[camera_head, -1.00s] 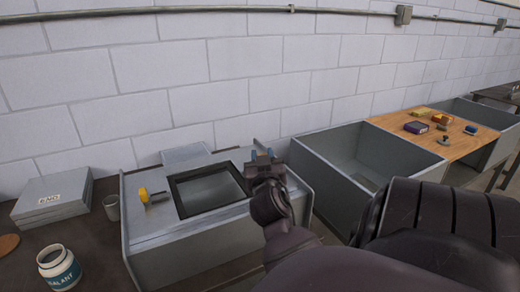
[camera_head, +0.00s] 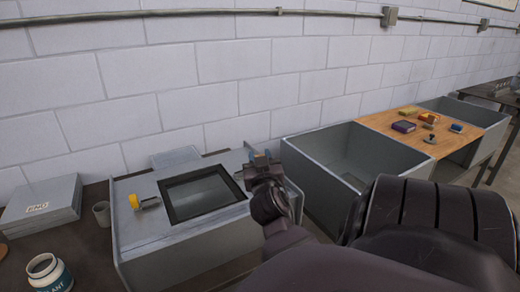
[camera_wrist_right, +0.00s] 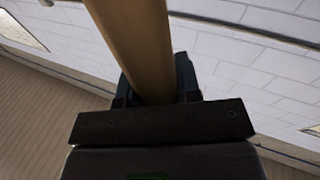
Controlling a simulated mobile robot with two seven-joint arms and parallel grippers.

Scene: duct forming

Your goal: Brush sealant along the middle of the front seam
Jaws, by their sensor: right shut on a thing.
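My right gripper (camera_head: 262,160) is raised over the right side of a grey sheet-metal duct piece (camera_head: 160,238). In the right wrist view, my right gripper (camera_wrist_right: 152,92) is shut on a thick tan wooden handle (camera_wrist_right: 135,40), apparently the brush's. The bristles do not show. The duct piece has a dark-framed opening (camera_head: 202,192) in its top. I cannot make out the front seam clearly; my arm hides part of the duct's right side. An open white sealant jar (camera_head: 48,274) with a blue label stands at the lower left. My left gripper is not in view.
A grey labelled box (camera_head: 42,205) and a small grey cup (camera_head: 102,213) stand left of the duct. A yellow-ended tool (camera_head: 135,201) lies on its top. Open grey bins (camera_head: 330,185) and a wooden board (camera_head: 440,150) with small items lie to the right. A block wall closes the back.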

